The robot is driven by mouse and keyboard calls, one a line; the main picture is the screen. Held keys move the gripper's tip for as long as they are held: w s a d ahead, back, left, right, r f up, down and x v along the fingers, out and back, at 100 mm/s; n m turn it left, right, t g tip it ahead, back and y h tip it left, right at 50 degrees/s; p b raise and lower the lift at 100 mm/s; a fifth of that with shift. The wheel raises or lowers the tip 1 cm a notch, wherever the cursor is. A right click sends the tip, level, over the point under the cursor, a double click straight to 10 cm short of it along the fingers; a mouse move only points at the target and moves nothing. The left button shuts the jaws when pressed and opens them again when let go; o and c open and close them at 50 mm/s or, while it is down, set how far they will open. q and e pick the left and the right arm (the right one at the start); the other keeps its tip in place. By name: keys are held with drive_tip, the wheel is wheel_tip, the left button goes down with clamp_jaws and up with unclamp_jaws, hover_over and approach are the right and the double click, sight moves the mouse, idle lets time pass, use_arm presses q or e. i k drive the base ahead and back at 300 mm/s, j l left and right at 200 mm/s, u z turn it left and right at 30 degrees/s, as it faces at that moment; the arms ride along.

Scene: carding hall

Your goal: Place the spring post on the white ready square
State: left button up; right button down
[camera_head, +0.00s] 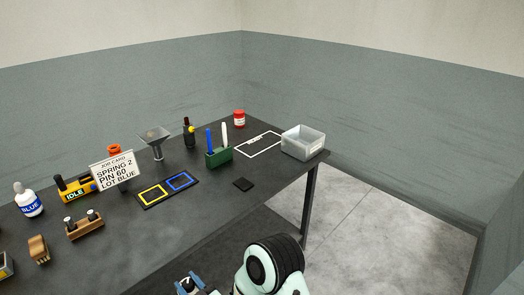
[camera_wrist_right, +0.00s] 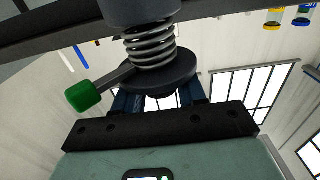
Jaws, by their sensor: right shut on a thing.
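The white ready square (camera_head: 250,157) is a white outline at the far right part of the dark table, and the part inside it that I can see is bare. My right gripper (camera_head: 188,284) is at the bottom edge of the head view, in front of the table. In the right wrist view its blue fingers (camera_wrist_right: 160,103) are shut on the spring post (camera_wrist_right: 150,45), which has a metal coil, a dark round flange and a side lever with a green tip. The post's top is cut off. My left gripper is not in view.
A grey bin (camera_head: 303,143) stands beside the square at the table's right corner. A job card (camera_head: 114,171) stands further left.

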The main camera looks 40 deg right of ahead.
sight(255, 147)
drive_tip(key=l, duration=0.45)
drive_tip(key=k+l+u, duration=0.15)
drive_tip(key=l, duration=0.7)
drive_tip(key=k+l+u, duration=0.15)
drive_tip(key=l, duration=0.75)
drive_tip(key=k+l+u, duration=0.15)
drive_tip(key=l, duration=0.25)
